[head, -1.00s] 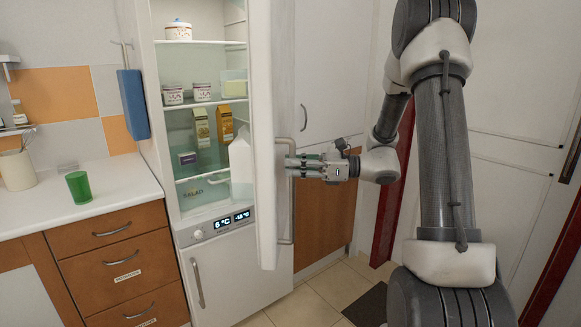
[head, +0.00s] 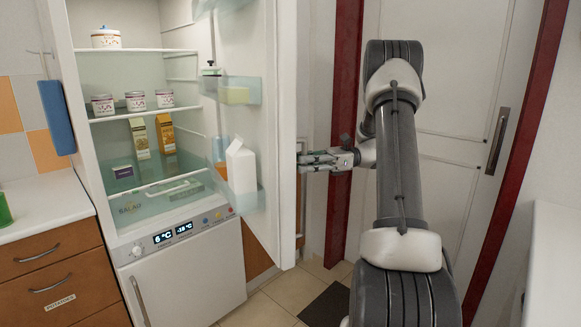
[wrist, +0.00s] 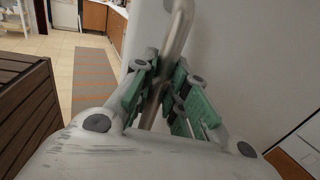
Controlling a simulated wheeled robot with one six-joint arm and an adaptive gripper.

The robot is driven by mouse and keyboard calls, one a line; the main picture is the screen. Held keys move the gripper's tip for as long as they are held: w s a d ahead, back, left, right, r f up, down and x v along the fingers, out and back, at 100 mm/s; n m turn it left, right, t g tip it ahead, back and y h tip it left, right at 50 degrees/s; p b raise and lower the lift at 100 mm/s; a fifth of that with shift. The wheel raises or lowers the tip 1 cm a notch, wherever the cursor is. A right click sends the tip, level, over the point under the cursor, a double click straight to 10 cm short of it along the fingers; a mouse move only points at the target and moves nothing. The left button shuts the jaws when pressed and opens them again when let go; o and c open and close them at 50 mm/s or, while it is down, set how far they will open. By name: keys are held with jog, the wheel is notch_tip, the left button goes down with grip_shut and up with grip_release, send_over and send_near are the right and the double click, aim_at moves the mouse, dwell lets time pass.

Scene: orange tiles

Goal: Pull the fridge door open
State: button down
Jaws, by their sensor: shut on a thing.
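The fridge door (head: 287,120) stands wide open, its inner side with shelves showing in the head view. My gripper (head: 306,162) is at the door's outer side, at the height of the milk carton. In the wrist view my gripper (wrist: 163,92) has its green-padded fingers on both sides of the metal door handle (wrist: 178,32), shut on it. The handle is mostly hidden behind the door's edge in the head view. The fridge interior (head: 150,80) is in plain view.
Jars (head: 135,101), cartons (head: 165,133) and a milk carton (head: 241,167) stand inside the fridge and door. A counter with drawers (head: 50,262) is at left. A dark floor mat (head: 326,306) lies near my arm. A striped rug (wrist: 95,85) shows in the wrist view.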

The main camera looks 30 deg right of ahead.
jog(key=shift+w+d+n+g, duration=0.15)
jog(key=shift+d+g, duration=0.1)
jog(key=shift+d, duration=0.5)
jog(key=shift+w+d+n+g, duration=0.15)
jog(key=shift+d+g, duration=0.1)
jog(key=shift+d, duration=0.5)
jog(key=c, duration=1.4)
grip_release()
jog(key=shift+c, duration=0.4)
